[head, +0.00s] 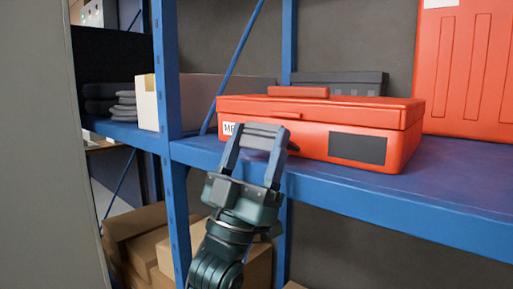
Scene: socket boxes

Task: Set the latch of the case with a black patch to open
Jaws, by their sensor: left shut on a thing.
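The red case (318,112) lies flat on the blue shelf, its front facing me. A black patch (357,149) is on the right of its front, and a white label (229,128) is at the left. My left gripper (262,136) is at the left part of the front, just below the lid edge. It is shut on the latch of the case, which my fingers largely hide, so its position cannot be read. My right gripper is not in view.
The blue shelf (430,205) has free room to the right of the case. A larger red case (470,70) stands behind right, and a dark grey case (340,83) lies behind. A blue upright (167,60) stands left of my gripper. Cardboard boxes (140,225) sit below.

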